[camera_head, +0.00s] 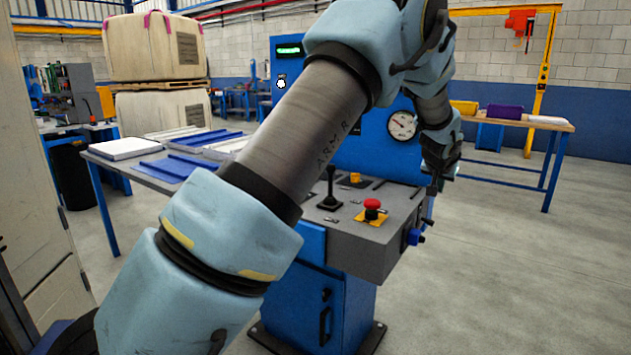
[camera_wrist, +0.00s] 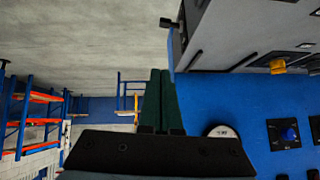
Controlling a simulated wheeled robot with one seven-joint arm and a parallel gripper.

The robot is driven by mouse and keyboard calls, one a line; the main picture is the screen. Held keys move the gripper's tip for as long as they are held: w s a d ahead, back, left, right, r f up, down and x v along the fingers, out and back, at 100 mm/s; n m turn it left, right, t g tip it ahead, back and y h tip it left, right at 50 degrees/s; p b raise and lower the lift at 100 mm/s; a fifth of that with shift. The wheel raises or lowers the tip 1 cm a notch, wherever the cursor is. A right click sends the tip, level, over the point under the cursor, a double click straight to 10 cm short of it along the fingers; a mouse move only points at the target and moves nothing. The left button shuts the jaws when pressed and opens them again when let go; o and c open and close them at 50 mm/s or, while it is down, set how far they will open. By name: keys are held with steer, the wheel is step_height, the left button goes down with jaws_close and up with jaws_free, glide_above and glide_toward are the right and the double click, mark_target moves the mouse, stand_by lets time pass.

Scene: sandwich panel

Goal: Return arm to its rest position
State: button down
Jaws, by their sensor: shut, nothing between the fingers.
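My arm crosses the head view from the lower left to the upper middle, then bends down on the right in front of the blue machine (camera_head: 350,140). My gripper is at the arm's far end, small and partly hidden there, to the right of the machine's pressure gauge (camera_head: 402,125). In the wrist view my gripper (camera_wrist: 160,75) shows two dark green fingers pressed together with nothing between them. The fingers are apart from the machine's blue panel (camera_wrist: 215,95), which fills the right of that view.
The grey console carries a black joystick (camera_head: 330,192) and a red emergency button (camera_head: 372,208). A table with blue and white panels (camera_head: 125,148) stands left. A wooden table (camera_head: 550,124) stands at the back right. Floor at the right is clear. Blue-orange shelving (camera_wrist: 35,97) shows in the wrist view.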

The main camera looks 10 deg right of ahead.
steer(key=s+a+r+n+g+y+p, duration=0.1)
steer(key=a+r+n+y+p, duration=0.15)
steer(key=a, duration=1.35)
steer(key=s+a+r+n+g+y+p, duration=0.1)
steer(key=a+r+n+y+p, duration=0.15)
steer(key=a, duration=1.35)
steer(key=s+a+r+n+g+p, duration=0.1)
steer(key=s+a+p, duration=0.4)
steer(key=s+a, duration=1.4)
steer(key=n+g, duration=0.1)
steer(key=g, duration=0.1)
steer(key=shift+s+a+n+g, duration=0.15)
steer(key=shift+a+n+g, duration=0.15)
steer(key=shift+a+n, duration=0.1)
